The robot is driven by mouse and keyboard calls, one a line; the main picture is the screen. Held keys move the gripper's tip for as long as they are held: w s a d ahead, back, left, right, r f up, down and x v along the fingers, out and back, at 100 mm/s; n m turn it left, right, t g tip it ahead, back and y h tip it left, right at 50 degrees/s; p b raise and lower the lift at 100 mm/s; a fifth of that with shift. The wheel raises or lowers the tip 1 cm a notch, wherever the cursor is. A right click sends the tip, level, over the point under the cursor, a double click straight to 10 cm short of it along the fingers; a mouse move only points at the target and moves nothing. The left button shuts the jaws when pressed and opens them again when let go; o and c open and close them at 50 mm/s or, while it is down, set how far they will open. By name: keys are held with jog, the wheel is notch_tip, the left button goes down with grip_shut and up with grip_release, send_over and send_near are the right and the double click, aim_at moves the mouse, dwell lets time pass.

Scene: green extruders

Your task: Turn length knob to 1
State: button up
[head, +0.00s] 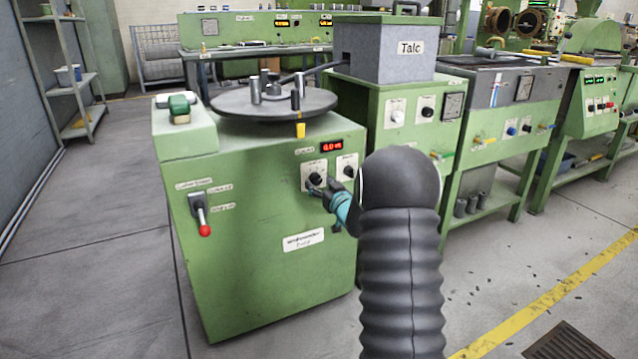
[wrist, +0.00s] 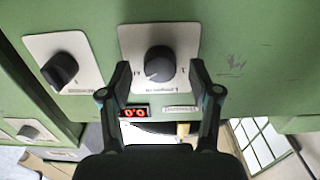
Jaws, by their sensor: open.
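The length knob (head: 316,179) is a black knob on a white plate on the front of the green winder cabinet. In the wrist view the knob (wrist: 159,62) is centred, with an upside-down label below it that seems to read "Length". A "1" mark stands right of the knob; its exact setting is hard to read. My gripper (wrist: 160,72) is open, with one finger on each side of the knob and gaps visible. In the head view my gripper (head: 324,190) is at the knob, partly covering it.
A second black knob (wrist: 60,71) sits close by on its own plate. A red display (head: 332,146) is above the knobs. A red-tipped lever (head: 201,215) is at the cabinet's left. A round turntable (head: 240,103) lies on top. Open floor is at left.

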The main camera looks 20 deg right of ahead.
jog(key=shift+w, duration=0.55)
jog(key=c, duration=1.1)
jog(key=shift+c, duration=0.2)
